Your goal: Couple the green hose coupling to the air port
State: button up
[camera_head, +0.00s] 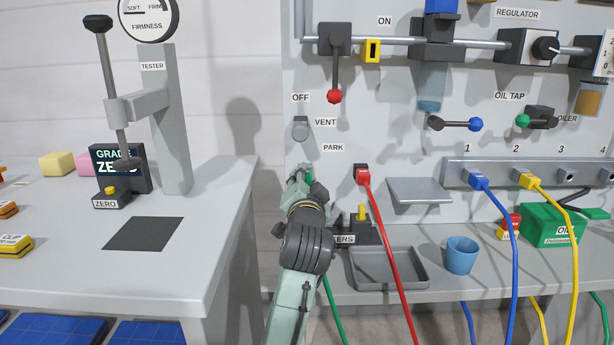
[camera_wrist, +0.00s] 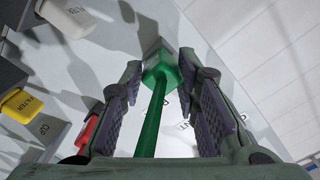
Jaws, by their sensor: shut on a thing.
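My gripper (camera_head: 303,180) is at the panel, left of the PARK label. In the wrist view its two fingers (camera_wrist: 163,85) stand either side of the green hose coupling (camera_wrist: 161,72), shut on it near the tips. The green hose (camera_wrist: 152,125) runs back from it between the fingers; in the head view it hangs below my arm (camera_head: 334,312). The coupling is mostly hidden there; I cannot tell whether it touches the panel. A port rail (camera_head: 520,164) on the right carries numbered ports. A blue coupling (camera_head: 478,181) is at 1, a yellow one (camera_head: 529,181) at 2; 3 (camera_head: 566,177) looks bare.
A red coupling (camera_head: 363,175) with its hose is on the panel just right of my gripper. A small shelf (camera_head: 420,190), grey tray (camera_head: 390,284), blue cup (camera_head: 461,256) and green box (camera_head: 545,232) lie rightward. The tester post (camera_head: 170,120) stands left.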

jog(key=shift+a+r, duration=0.1)
grip_shut()
jog(key=shift+s, duration=0.2)
jog(key=s, duration=0.3)
jog(key=shift+s, duration=0.15)
dwell(0.6)
